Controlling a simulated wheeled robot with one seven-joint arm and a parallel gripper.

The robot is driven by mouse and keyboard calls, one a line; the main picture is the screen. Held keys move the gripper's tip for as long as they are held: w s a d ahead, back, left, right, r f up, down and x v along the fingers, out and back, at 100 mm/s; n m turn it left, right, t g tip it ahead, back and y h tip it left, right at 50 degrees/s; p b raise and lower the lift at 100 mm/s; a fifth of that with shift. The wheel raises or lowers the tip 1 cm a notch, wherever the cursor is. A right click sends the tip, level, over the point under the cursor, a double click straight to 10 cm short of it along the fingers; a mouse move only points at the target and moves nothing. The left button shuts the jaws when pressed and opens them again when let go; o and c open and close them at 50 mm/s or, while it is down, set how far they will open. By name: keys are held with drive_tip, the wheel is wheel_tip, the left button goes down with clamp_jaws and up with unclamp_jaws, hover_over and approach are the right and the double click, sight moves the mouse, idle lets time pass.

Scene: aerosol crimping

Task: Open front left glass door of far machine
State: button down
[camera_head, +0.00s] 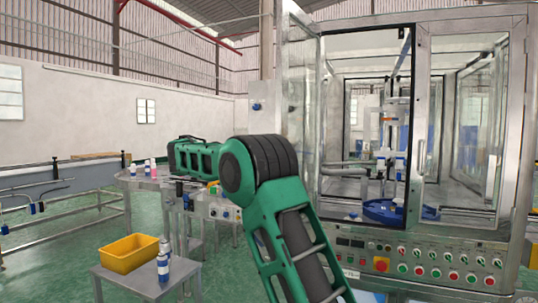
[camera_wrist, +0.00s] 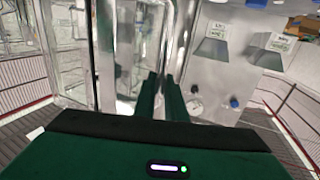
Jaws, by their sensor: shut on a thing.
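The far machine (camera_head: 468,228) fills the right of the head view. Its front left glass door (camera_head: 301,85) appears as a narrow steel-framed pane, swung outward at the left of the front opening. Through the opening, the inner parts show without a pane in front. My arm covers the door's lower part. In the wrist view, my gripper (camera_wrist: 161,98) has its two dark green fingers close together, shut on a shiny metal upright that seems to be the door's handle or frame edge. The exact contact is hard to make out. My gripper is not clearly seen in the head view.
The right front door (camera_head: 420,110) is closed. A control panel (camera_head: 420,262) with several buttons lies below. At left stand a small table (camera_head: 150,283) with a yellow bin (camera_head: 128,253), and a conveyor (camera_head: 45,188). Green floor between them is free.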

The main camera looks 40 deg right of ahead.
drive_tip(key=shift+w+a, duration=0.1)
drive_tip(key=shift+w, duration=0.15)
idle(0.3)
drive_tip(key=c, duration=1.9)
unclamp_jaws()
drive_tip(key=shift+o, duration=0.5)
drive_tip(key=v, duration=1)
drive_tip(key=shift+a, duration=0.35)
drive_tip(key=shift+w, duration=0.1)
